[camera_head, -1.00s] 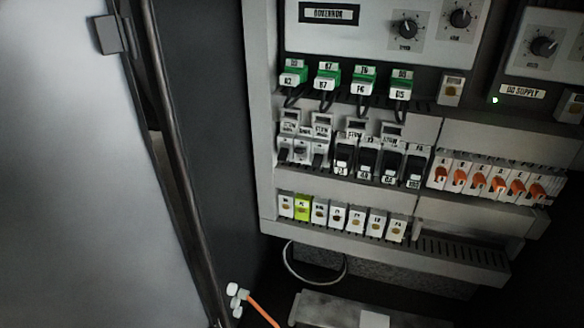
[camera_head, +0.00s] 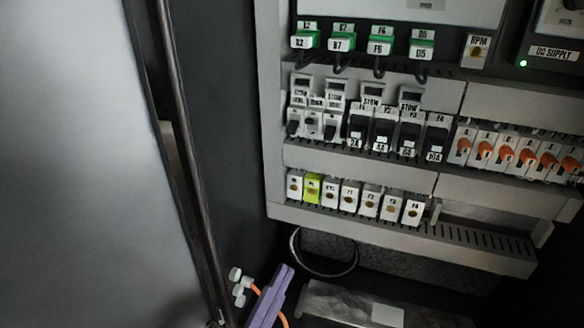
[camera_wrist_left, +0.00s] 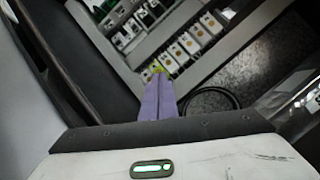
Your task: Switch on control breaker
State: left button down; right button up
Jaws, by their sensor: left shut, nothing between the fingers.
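The breaker row sits in the middle of the open cabinet. At its left end are several narrow light-grey breakers (camera_head: 312,125) with small dark levers. To their right are several black breakers (camera_head: 383,135). The labels are too small to tell which one is the control breaker. My left gripper (camera_head: 287,270) shows as purple fingers at the bottom of the head view, shut and empty. It is below and left of the breaker rows, apart from them. In the left wrist view its fingers (camera_wrist_left: 160,80) are together, pointing toward the lower terminal row. My right gripper is out of view.
A lower row of white terminals (camera_head: 350,195) includes one yellow-green terminal (camera_head: 312,189). Orange-lever switches (camera_head: 507,154) are at right, and green-topped plugs (camera_head: 380,39) are above. A dark cable loop (camera_head: 325,273) hangs below.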

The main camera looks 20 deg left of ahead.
pick_arm(q)
jog(key=a+r+n+t+y, duration=0.1)
jog(key=n, duration=0.2)
jog(key=s+a+r+n+t+y, duration=0.1)
jog(key=n, duration=0.2)
jog(key=a+r+n+t+y, duration=0.1)
jog(key=n, duration=0.2)
jog(key=shift+s+r+b, duration=0.2)
jog(key=shift+r+b, duration=0.05)
jog(key=shift+b, duration=0.15)
jog(key=p, duration=0.4)
send_near(296, 120)
jog(key=w, duration=0.1)
jog(key=w+r, duration=0.1)
jog(key=w, duration=0.2)
jog(key=shift+w+d+r, duration=0.15)
jog(key=shift+d, duration=0.25)
